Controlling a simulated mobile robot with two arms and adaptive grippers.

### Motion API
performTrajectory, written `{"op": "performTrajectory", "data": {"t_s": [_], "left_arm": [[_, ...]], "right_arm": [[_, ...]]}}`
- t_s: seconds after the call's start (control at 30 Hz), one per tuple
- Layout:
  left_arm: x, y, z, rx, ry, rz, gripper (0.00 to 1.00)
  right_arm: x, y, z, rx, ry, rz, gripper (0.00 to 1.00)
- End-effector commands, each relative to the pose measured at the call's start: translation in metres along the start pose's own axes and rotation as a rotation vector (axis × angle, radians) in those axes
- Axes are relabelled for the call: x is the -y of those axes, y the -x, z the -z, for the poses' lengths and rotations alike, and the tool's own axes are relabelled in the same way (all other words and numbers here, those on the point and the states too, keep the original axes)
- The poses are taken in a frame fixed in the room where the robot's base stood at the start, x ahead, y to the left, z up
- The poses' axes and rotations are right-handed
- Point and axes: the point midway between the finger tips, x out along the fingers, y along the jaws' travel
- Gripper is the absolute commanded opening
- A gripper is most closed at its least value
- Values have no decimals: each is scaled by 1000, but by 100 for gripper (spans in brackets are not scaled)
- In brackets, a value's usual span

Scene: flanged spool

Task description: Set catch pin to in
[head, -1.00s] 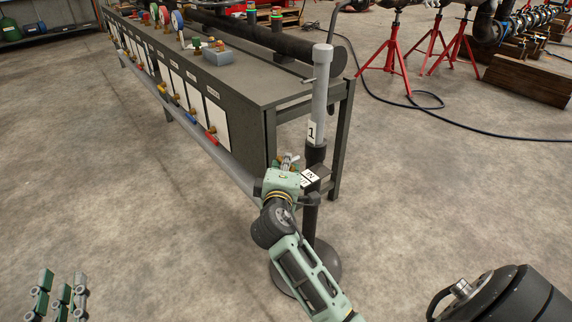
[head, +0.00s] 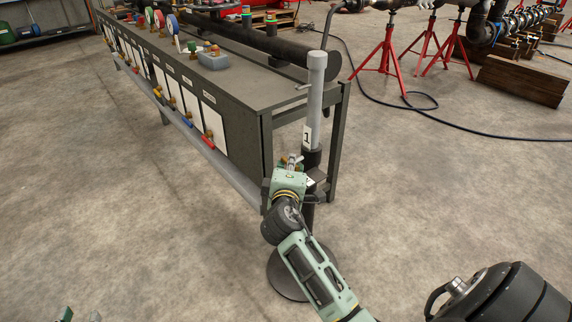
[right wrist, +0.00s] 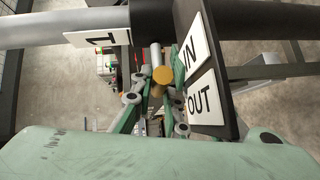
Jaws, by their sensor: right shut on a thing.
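The catch pin (right wrist: 158,72) shows in the right wrist view as a silver shaft with a brass-coloured end, beside the dark collar of an upright post (head: 314,100). My right gripper (right wrist: 156,84) is shut on the pin, with green finger links on both sides. In the head view the right gripper (head: 296,164) is at the collar and its wrist hides the pin. A plate beside the pin carries an IN label (right wrist: 193,52) and an OUT label (right wrist: 203,100); the pin is nearer IN. Only small green pieces of my left gripper (head: 66,314) show at the bottom left.
A long dark bench (head: 240,90) with valves and gauges stands just behind and left of the post. The post has a round base (head: 288,275) on the floor. A black hose (head: 480,129) and red stands (head: 388,62) are at right. The left floor is open.

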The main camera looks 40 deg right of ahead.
Motion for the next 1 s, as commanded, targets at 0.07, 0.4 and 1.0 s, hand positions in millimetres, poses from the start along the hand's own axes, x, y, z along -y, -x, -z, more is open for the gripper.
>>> {"op": "performTrajectory", "data": {"t_s": [0.07, 0.4, 1.0], "left_arm": [[0, 0, -2, 12, -1, 1, 20], [0, 0, -2, 10, -1, 1, 20], [0, 0, -2, 10, 0, 0, 20]], "right_arm": [[0, -2, -3, 3, -7, 1, 0], [-1, -3, -4, 5, -7, -2, 21], [0, 15, -2, 1, -3, -2, 33]]}}
